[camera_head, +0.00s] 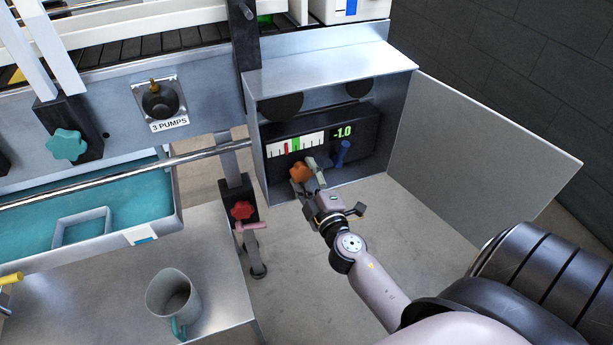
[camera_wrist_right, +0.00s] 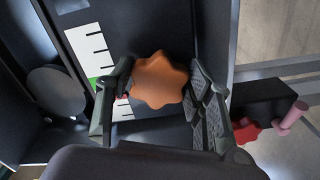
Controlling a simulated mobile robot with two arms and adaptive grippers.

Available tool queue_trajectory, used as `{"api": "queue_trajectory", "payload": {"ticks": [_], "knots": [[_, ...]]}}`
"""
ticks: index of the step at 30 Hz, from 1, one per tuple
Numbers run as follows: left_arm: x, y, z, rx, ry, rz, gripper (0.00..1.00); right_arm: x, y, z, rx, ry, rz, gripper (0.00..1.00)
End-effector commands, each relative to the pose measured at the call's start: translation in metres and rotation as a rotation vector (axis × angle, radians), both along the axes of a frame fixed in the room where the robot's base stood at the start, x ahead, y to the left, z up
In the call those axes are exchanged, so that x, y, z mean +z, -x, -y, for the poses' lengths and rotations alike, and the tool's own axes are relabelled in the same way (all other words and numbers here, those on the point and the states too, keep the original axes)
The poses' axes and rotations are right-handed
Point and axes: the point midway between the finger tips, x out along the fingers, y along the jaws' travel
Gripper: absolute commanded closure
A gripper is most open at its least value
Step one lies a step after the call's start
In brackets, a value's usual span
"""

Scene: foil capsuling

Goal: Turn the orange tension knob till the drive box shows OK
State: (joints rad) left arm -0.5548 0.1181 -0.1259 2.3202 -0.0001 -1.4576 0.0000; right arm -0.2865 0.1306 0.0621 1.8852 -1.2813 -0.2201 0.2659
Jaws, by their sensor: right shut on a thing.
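The orange tension knob (camera_head: 301,173) sits low on the front of the dark drive box (camera_head: 368,128), inside an open grey cabinet. My right gripper (camera_head: 308,173) is shut on the knob; the right wrist view shows the lobed knob (camera_wrist_right: 160,80) between its two fingers (camera_wrist_right: 165,105). The box's display (camera_head: 343,132) reads -1.0 in green. The gauge (camera_head: 295,144) left of it has a red needle just left of a green band. No OK shows. My left gripper is not in view.
A blue lever (camera_head: 342,152) sits right of the knob. The cabinet door (camera_head: 490,150) stands open to the right. A red knob (camera_head: 242,210) and pink handle are at lower left.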

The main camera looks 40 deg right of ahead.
Motion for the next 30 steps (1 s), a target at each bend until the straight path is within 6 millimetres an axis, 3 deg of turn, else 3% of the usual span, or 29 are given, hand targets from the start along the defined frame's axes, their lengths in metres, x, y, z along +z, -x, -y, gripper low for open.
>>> {"api": "queue_trajectory", "payload": {"ticks": [18,30], "knots": [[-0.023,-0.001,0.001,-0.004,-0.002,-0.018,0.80,0.004,0.000,0.000,0.002,0.552,-0.134,0.80],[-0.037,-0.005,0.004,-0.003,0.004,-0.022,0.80,0.005,0.000,0.000,0.001,0.766,-0.186,0.80]]}}
